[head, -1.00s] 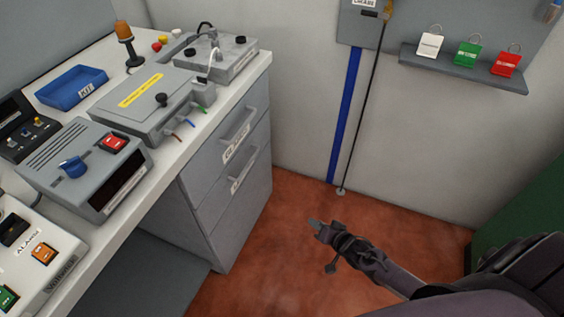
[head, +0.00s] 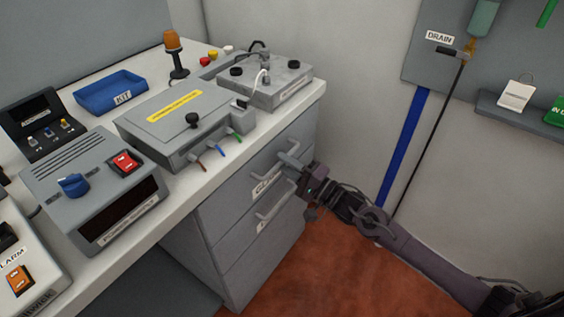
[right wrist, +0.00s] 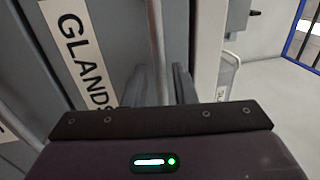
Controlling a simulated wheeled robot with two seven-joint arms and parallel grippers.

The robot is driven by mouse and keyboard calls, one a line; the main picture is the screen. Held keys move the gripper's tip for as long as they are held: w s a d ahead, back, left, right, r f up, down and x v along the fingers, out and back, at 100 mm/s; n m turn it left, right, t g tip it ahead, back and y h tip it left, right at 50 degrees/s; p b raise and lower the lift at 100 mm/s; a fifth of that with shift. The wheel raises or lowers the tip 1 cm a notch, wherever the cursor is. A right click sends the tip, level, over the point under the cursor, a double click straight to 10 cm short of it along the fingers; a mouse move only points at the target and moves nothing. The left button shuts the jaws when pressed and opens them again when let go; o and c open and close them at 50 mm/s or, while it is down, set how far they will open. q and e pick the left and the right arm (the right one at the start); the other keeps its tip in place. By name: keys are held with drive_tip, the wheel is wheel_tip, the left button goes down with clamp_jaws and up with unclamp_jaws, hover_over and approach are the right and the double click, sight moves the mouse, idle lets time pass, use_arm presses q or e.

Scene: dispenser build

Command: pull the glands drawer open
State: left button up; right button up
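The glands drawer (head: 240,198) is the top grey drawer under the bench, with a white label (head: 267,184) partly covered by my gripper. It looks closed, flush with the drawer below. In the right wrist view, the label (right wrist: 78,50) reads GLANDS. My right gripper (head: 289,160) is at this drawer's bar handle, its fingertips pointing at the drawer front. In the right wrist view, the fingers (right wrist: 165,88) are beside the handle bar (right wrist: 156,45). Whether they are closed on it is unclear. My left gripper is not in view.
A lower drawer with its own handle (head: 277,212) is below. The bench top (head: 180,190) above carries a grey box (head: 180,118), a power supply (head: 95,190) and a blue tray (head: 110,93). A wall panel with a DRAIN label (head: 439,37) is at right. The red floor (head: 345,275) is clear.

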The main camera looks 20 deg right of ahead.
drive_tip(key=shift+w+a+r, duration=0.15)
drive_tip(key=shift+w+a, duration=0.25)
drive_tip(key=shift+w, duration=0.05)
clamp_jaws()
drive_tip(key=shift+s+d, duration=0.1)
